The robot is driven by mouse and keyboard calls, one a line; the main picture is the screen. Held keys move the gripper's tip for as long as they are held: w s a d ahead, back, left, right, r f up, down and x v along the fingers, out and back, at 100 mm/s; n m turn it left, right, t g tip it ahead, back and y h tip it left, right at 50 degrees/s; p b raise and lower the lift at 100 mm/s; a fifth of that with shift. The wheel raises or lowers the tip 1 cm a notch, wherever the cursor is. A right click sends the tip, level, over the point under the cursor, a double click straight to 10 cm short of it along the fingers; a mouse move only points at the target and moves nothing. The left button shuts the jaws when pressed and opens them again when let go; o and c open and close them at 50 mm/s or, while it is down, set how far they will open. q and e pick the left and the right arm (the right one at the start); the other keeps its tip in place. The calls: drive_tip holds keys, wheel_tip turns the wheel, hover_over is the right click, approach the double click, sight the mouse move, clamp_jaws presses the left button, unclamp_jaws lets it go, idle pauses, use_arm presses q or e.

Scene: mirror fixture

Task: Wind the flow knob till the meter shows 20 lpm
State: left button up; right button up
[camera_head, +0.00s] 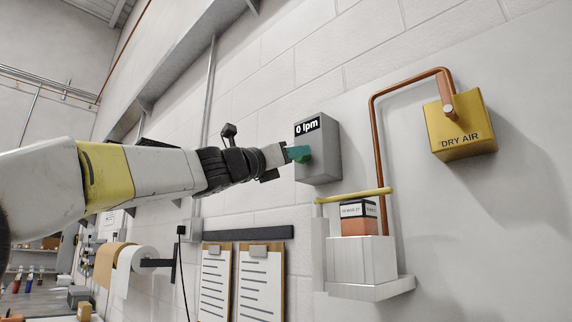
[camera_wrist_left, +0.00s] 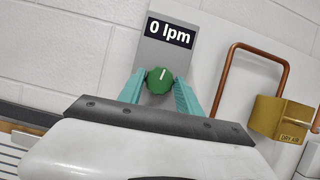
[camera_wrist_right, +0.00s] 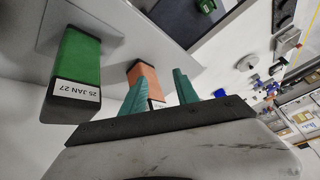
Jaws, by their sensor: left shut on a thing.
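The grey meter box (camera_head: 322,160) is on the wall in the head view. Its black display (camera_head: 307,127) reads 0 lpm, also legible in the left wrist view (camera_wrist_left: 171,32). The round green flow knob (camera_wrist_left: 159,81) is on the front of the box below the display, its white pointer mark about upright. My left gripper (camera_head: 299,153) is shut on the knob, one teal finger on each side in the left wrist view. My right gripper (camera_wrist_right: 160,82) is open and empty in its own wrist view, away from the meter, and is out of the head view.
A copper pipe (camera_head: 378,150) runs from a yellow DRY AIR box (camera_head: 462,143) down to a white holder (camera_head: 362,262) with a yellow bar (camera_head: 352,195). Clipboards (camera_head: 261,285) hang below the meter. A green block (camera_wrist_right: 80,65) and an orange block (camera_wrist_right: 146,78) are near my right gripper.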

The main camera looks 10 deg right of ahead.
use_arm(q)
drive_tip(key=m+g+h, duration=0.1)
drive_tip(key=m, duration=0.3)
drive_tip(key=m+g+h, duration=0.1)
drive_tip(key=m+g, duration=0.1)
drive_tip(key=m, duration=0.2)
drive_tip(key=shift+w+a+g, duration=0.1)
drive_tip(key=shift+w+g, duration=0.05)
drive_tip(key=shift+g, duration=0.15)
drive_tip(key=o, duration=1.4)
drive_tip(key=shift+c, duration=0.2)
drive_tip(key=v, duration=0.7)
drive_tip(key=shift+a, duration=0.35)
drive_tip(key=shift+f, duration=0.1)
